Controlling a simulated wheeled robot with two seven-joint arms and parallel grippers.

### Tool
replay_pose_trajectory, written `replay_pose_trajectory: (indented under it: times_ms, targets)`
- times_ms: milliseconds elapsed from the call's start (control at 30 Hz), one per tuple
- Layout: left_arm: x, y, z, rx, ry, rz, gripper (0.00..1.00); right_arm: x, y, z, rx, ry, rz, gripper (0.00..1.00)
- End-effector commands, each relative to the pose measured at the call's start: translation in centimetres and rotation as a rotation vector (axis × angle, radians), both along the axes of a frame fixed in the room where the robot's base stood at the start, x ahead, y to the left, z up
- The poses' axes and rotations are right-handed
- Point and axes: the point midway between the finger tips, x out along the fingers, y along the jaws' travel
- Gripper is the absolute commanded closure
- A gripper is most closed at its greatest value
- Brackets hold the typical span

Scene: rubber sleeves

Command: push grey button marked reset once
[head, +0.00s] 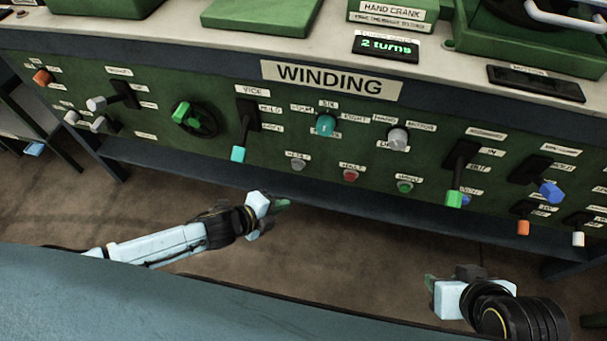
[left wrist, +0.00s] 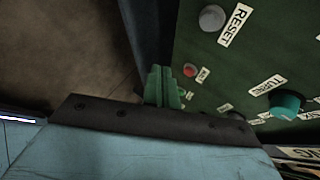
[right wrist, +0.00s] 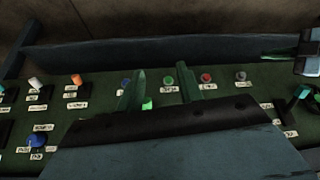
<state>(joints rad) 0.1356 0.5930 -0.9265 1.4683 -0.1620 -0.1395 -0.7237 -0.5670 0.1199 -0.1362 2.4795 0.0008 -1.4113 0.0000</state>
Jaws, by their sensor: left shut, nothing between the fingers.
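The grey reset button (head: 298,164) is on the lower row of the green winding panel, under a small white label. In the left wrist view the button (left wrist: 212,18) is at the upper right, beside its RESET label (left wrist: 235,25). My left gripper (head: 284,203) is shut and empty, below and slightly left of the button, apart from it. Its green fingers are together in the left wrist view (left wrist: 163,86). My right gripper (head: 430,283) is low at the right. Its fingers are apart and empty in the right wrist view (right wrist: 161,88), which also shows the reset button (right wrist: 240,76).
A red button (head: 350,175) and a green button (head: 404,187) sit right of reset. A teal-tipped vice lever (head: 238,154) juts out at its left, and a teal knob (head: 325,125) is above. Open floor lies below the panel.

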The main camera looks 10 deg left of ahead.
Motion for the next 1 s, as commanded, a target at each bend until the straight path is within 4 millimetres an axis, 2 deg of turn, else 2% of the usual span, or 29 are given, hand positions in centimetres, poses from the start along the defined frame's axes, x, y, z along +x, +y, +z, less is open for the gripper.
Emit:
replay_pose_trajectory:
  times_ms: [467,767,1000]
  targets:
    - [0.4,0.0,0.0,0.001,-0.002,-0.001,1.0,0.5,0.2,0.3,0.006,-0.03,0.004,0.64]
    - [2.9,-0.1,0.0,0.001,-0.003,-0.001,1.0,3.8,1.6,1.9,0.054,-0.232,0.023,0.64]
    - [4.8,-0.2,-0.1,0.001,-0.002,-0.001,1.0,6.4,2.9,4.1,0.102,-0.425,0.04,0.64]
